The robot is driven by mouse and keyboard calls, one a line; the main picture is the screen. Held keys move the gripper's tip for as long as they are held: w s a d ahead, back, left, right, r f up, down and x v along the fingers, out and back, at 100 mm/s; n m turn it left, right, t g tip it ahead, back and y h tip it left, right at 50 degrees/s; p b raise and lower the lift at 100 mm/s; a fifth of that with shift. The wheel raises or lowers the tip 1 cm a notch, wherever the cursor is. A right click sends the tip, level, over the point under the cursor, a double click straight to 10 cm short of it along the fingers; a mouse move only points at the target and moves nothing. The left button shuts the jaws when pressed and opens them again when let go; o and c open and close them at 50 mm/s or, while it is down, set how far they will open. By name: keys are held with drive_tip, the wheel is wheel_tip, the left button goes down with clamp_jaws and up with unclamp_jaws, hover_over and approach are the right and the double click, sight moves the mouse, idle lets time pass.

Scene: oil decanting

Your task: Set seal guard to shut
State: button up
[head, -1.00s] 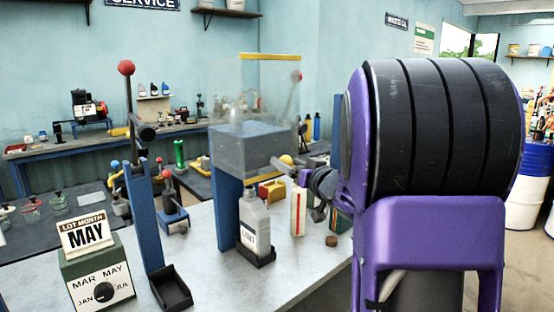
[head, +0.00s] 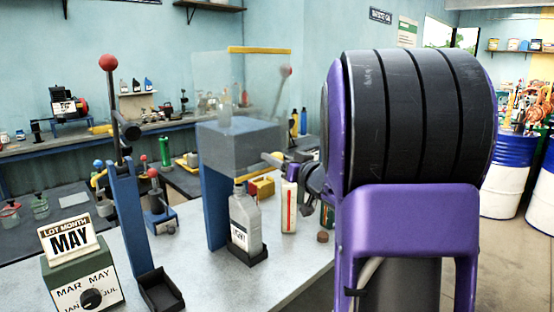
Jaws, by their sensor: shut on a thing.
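The seal guard (head: 212,85) appears to be the clear panel with a yellow top bar, standing upright above a grey block on a blue post. Its lower part is hard to make out against the block. My gripper (head: 273,159) is at the right side of the block, low by the guard. It is shut, apparently on part of the guard; the exact contact is small and unclear. My purple and black arm hides what lies to the right.
A grey labelled bottle (head: 245,222) stands in a dark tray below the block. A white-and-red bottle (head: 289,207) stands beside it. A blue post with a red-knobbed lever (head: 108,62) and a LOT MONTH dial box (head: 85,285) are on the left. The bench front is clear.

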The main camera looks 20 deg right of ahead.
clamp_jaws()
idle(0.9)
